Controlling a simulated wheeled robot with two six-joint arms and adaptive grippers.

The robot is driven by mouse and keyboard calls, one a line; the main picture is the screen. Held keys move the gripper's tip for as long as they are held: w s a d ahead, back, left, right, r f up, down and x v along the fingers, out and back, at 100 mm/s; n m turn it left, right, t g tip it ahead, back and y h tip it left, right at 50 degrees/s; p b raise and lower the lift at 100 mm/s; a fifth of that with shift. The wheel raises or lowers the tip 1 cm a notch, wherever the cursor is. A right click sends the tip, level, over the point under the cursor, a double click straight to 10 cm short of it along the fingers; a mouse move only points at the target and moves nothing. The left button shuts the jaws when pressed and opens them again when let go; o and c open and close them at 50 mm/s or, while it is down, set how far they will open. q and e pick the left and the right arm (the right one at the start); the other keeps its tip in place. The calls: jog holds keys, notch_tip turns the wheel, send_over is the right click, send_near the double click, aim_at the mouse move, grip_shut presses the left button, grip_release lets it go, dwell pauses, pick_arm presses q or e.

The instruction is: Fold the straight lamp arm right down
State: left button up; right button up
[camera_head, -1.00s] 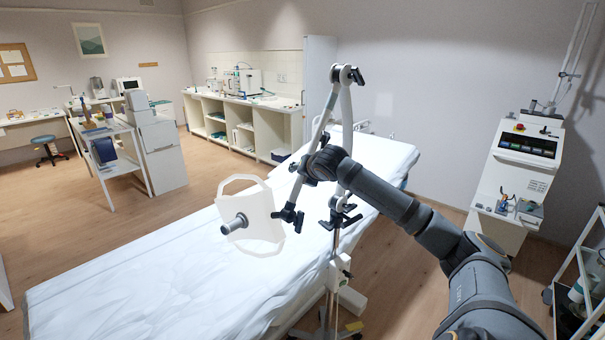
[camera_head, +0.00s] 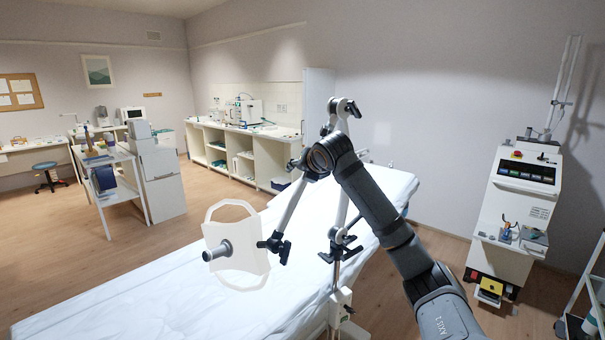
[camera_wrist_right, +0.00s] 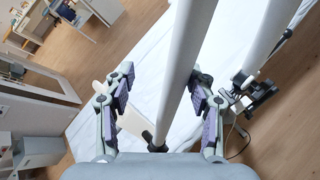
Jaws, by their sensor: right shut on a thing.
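The lamp arm (camera_head: 292,208) is a pale straight tube in the head view. It slopes down to the left from a dark-knobbed elbow joint (camera_head: 343,106) to another dark joint (camera_head: 276,246). There it carries a white square lamp head (camera_head: 237,242) with side handles. A second pale tube (camera_head: 342,208) runs from the elbow down to a lower joint. My right gripper (camera_head: 298,165) is at the upper part of the sloping tube, its fingers partly hidden by my wrist. In the right wrist view the fingers (camera_wrist_right: 163,95) are on both sides of the tube (camera_wrist_right: 183,65), shut on it.
A couch with a white cover (camera_head: 170,285) lies under the lamp. A white cart (camera_head: 118,180) and counters stand at the back left. Open floor lies between couch and machine.

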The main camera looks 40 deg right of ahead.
jog(key=shift+r, duration=0.25)
jog(key=b+v, duration=0.2)
jog(key=v, duration=1)
jog(key=shift+b, duration=0.4)
jog(key=shift+d, duration=0.15)
